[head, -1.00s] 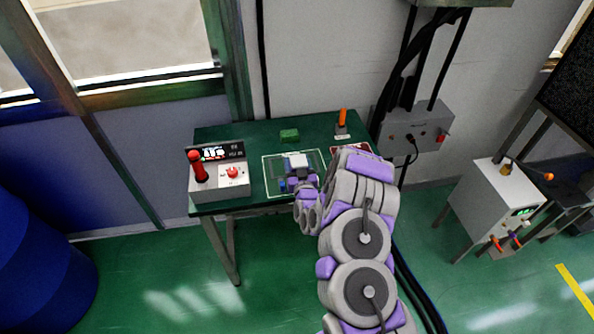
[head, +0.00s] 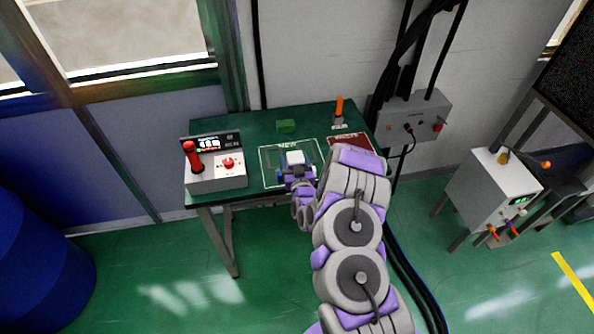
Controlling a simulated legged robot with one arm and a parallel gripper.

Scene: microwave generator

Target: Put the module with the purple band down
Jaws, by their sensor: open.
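A small module with a pale top (head: 295,157) is at the white-outlined green square (head: 271,179) on the table. Its purple band cannot be told apart from the purple parts of my gripper at this size. My gripper (head: 295,170) is open and right at the module, on its near side, with the fingers close around or beside it. My gripper hides the module's lower part, so I cannot see whether they touch or exactly how the module rests.
On the green table (head: 230,120) stand a control box (head: 217,177) with a red lever and red button at left, a green block (head: 287,126) behind, and an orange-handled item (head: 339,112) at back right. A red marked area (head: 350,143) lies right of the square.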

